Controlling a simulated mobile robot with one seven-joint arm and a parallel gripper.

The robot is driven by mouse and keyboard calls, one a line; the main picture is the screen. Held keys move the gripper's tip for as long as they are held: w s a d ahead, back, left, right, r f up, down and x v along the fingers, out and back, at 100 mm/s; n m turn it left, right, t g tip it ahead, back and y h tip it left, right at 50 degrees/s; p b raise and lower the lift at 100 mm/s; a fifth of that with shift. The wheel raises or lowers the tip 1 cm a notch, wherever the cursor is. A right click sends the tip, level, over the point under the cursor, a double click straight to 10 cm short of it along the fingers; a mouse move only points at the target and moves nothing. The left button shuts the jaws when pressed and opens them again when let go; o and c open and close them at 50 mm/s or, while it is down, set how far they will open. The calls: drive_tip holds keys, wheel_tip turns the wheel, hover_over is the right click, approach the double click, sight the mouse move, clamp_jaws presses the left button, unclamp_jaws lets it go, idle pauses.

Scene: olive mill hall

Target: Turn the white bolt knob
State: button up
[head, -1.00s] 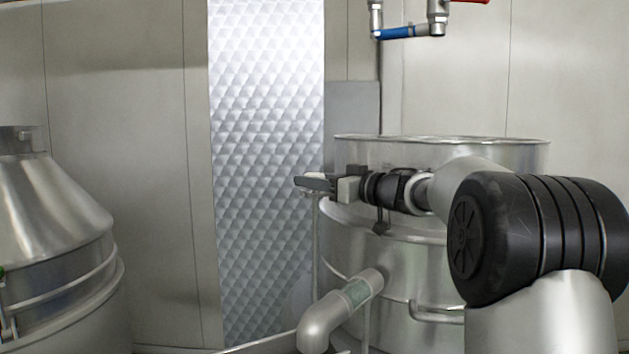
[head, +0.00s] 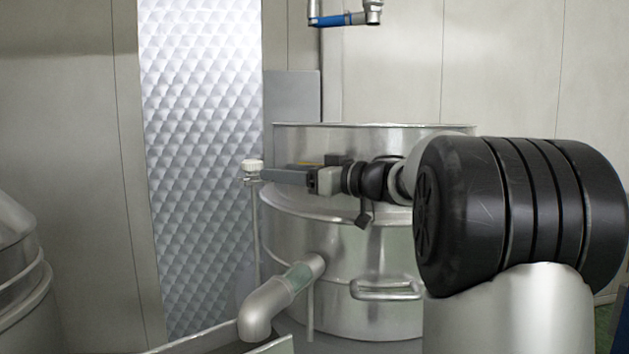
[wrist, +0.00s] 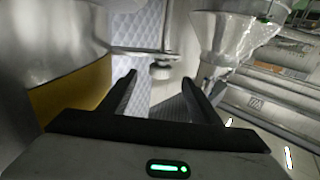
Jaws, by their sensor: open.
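The white bolt knob (head: 253,165) is a small ribbed cap on top of a thin upright metal rod, left of the steel drum in the head view. I cannot tell whether a finger touches the knob.
The steel drum (head: 300,235) stands behind my arm, with a handle (head: 387,290) and an elbow pipe (head: 272,303) on its front. A quilted metal panel (head: 200,120) covers the wall behind. Another steel vessel (head: 18,270) stands at the left edge.

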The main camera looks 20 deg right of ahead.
drive_tip(key=v, duration=0.7)
drive_tip(key=shift+s+d+b, duration=0.2)
drive_tip(key=shift+s+b, duration=0.1)
drive_tip(key=shift+b, duration=0.05)
